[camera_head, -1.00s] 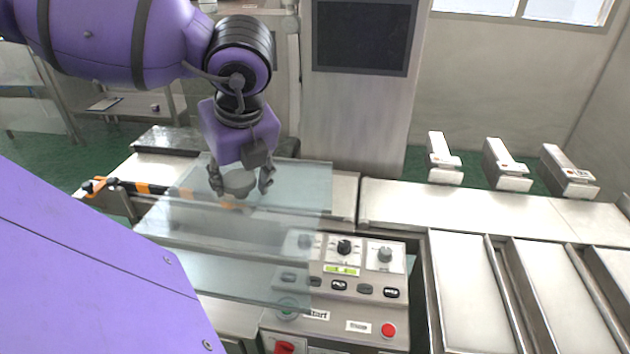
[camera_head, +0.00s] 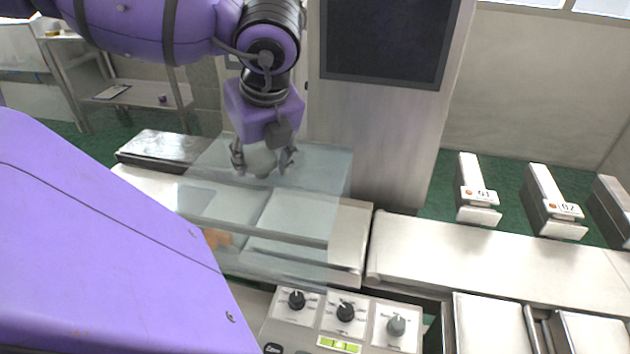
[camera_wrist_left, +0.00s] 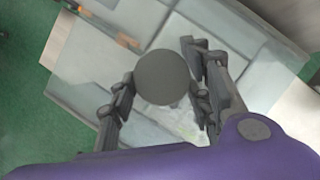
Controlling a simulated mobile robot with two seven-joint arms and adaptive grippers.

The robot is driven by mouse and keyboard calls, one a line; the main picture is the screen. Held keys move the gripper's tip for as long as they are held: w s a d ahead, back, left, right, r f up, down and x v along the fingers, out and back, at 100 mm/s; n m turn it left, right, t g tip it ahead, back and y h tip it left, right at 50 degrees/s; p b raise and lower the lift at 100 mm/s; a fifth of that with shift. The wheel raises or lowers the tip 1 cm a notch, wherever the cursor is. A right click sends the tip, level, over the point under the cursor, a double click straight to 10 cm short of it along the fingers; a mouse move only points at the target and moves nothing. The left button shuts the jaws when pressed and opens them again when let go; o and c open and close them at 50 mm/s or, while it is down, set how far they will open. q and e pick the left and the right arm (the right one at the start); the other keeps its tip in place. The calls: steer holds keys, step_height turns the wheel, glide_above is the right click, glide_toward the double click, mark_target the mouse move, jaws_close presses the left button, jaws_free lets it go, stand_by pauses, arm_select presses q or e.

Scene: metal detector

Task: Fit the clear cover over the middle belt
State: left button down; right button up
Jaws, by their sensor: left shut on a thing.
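The clear cover (camera_head: 300,215) is a large see-through box-like sheet with a round grey knob (camera_wrist_left: 163,78) on top. My left gripper (camera_head: 263,165) is shut on that knob, with a finger on each side of it, and also shows in the left wrist view (camera_wrist_left: 163,95). The cover hangs over the belt section (camera_head: 350,235) in front of the tall grey cabinet. Belt surfaces show through it. Whether its lower edges touch the belt cannot be told. My right gripper is not in view.
The control panel (camera_head: 345,325) with knobs stands in front, close to the cover's near right corner. The cabinet (camera_head: 385,130) with a dark screen rises behind. Another belt (camera_head: 480,255) runs right, with small numbered units behind it. My purple body part fills the lower left.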

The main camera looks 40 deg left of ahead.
mark_target(308, 162)
arm_select(q)
steer(key=w+f, duration=0.1)
steer(key=w, duration=0.1)
steer(key=w+f+b, duration=0.1)
steer(key=w, duration=0.1)
steer(key=w+f, duration=0.1)
steer(key=w, duration=0.1)
steer(key=shift+w+f+b, duration=0.1)
steer(key=shift+w+b, duration=0.2)
steer(key=shift+b, duration=0.05)
steer(key=w+f, duration=0.7)
steer(key=f, duration=0.2)
steer(key=shift+a+f, duration=0.3)
steer(key=shift+a, duration=0.05)
steer(key=c, duration=0.9)
jaws_free()
steer(key=shift+s, duration=0.1)
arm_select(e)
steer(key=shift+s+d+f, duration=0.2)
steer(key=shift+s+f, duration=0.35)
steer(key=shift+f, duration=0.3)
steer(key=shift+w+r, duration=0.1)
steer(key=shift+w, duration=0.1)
